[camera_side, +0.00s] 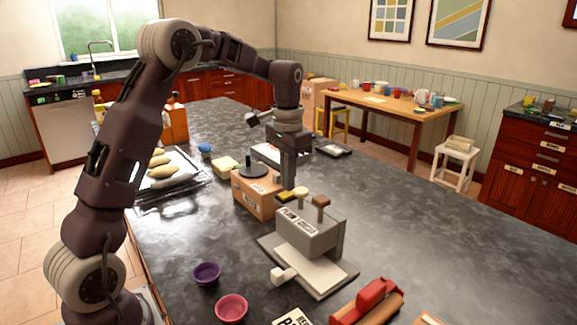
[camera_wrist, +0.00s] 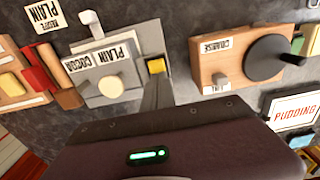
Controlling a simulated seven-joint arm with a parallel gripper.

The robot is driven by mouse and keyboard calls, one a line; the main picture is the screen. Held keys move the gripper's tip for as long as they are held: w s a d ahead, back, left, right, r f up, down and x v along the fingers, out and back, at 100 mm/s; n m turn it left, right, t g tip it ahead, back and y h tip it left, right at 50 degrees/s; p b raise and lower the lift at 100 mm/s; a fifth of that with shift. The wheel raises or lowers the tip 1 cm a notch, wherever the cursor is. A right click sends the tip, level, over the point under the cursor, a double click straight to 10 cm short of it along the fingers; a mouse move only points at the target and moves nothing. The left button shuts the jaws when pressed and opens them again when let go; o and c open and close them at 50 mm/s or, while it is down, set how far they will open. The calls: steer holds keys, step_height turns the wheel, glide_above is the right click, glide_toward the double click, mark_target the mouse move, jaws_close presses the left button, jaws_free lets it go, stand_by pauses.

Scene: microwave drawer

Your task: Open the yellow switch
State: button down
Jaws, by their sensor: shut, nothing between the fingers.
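A grey dispenser-like box (camera_side: 308,240) stands on a pale base on the dark counter. A yellow switch (camera_side: 286,196) sits on its top at the left end, beside a cream knob (camera_side: 301,193) and a brown knob (camera_side: 321,201). In the wrist view the yellow switch (camera_wrist: 156,66) is a small yellow block at the box's edge. My gripper (camera_side: 289,187) points down, shut and empty, just above or beside the yellow switch. In the wrist view its fingers (camera_wrist: 157,90) lie close below the switch. I cannot tell whether they touch.
A wooden box with a black disc (camera_side: 254,178) stands close behind the gripper. A purple bowl (camera_side: 207,273), a pink bowl (camera_side: 231,308) and a red item (camera_side: 371,300) lie in front. The counter to the right is clear.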

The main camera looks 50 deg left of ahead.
step_height(320, 180, up, 14)
steer(key=shift+f, duration=0.25)
steer(key=f, duration=0.4)
steer(key=w+f, duration=0.1)
steer(key=f, duration=0.9)
steer(key=shift+w+d+f, duration=0.1)
steer(key=shift+w+f, duration=0.05)
steer(key=shift+w, duration=0.05)
steer(key=shift+f, duration=0.15)
stand_by(0.3)
